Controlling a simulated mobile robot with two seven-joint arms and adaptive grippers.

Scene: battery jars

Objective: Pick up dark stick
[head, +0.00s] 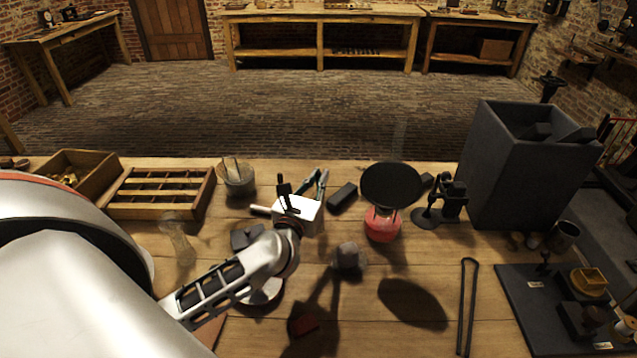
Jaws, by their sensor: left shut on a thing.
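My left arm comes in from the left, and its gripper (287,202) is over the middle of the bench. It is shut on a narrow dark stick (284,186), which stands roughly upright by a white block-shaped part (304,214). The fingers and the stick are both dark and small here, so their exact contact is hard to make out. My right gripper is not in view.
A black disc (391,184) above a red base (382,226), a black stand (440,202) and a tall grey bin (515,165) stand to the right. Wooden trays (112,211) and a cup (237,183) are left. Long tongs (462,305) lie at front right.

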